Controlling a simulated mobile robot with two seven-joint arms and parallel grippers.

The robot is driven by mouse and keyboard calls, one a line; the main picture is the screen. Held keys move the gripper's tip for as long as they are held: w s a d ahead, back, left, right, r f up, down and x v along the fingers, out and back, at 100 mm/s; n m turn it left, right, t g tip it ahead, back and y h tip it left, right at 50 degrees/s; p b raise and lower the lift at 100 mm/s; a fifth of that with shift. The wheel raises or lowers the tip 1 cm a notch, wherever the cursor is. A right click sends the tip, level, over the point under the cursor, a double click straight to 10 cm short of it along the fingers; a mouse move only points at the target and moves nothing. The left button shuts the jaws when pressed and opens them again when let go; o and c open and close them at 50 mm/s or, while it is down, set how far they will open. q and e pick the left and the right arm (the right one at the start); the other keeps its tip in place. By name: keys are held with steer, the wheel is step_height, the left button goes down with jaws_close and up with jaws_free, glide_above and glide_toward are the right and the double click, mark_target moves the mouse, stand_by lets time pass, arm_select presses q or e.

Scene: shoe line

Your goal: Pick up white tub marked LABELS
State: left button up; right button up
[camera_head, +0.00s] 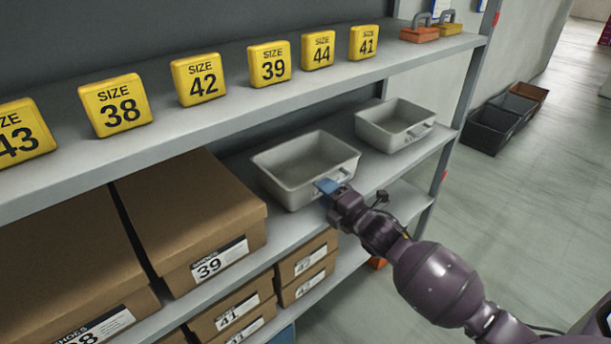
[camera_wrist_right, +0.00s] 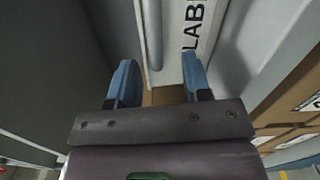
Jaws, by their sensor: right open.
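The white tub marked LABELS (camera_head: 276,180) is empty and stands upright on the middle shelf in the head view. In the right wrist view its front wall with the partly cut-off black lettering "LAB" (camera_wrist_right: 193,27) faces me, and its handle bar (camera_wrist_right: 152,35) runs just ahead of the gap between my fingers. My right gripper (camera_head: 328,186) is at the tub's front handle, with its blue fingers open. They also show in the wrist view (camera_wrist_right: 158,82), apart and with nothing held between them. My left gripper is not in view.
A second, similar tub (camera_head: 395,127) stands to the right on the same shelf. Brown shoe boxes (camera_head: 190,200) stand to the left, with smaller boxes (camera_head: 306,262) below. The upper shelf (camera_head: 240,108) carries yellow size blocks. Crates (camera_head: 492,128) stand on the floor at right.

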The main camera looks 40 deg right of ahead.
steer(key=shift+w+r, duration=0.1)
steer(key=shift+w, duration=0.6)
jaws_close()
steer(key=shift+r, duration=0.15)
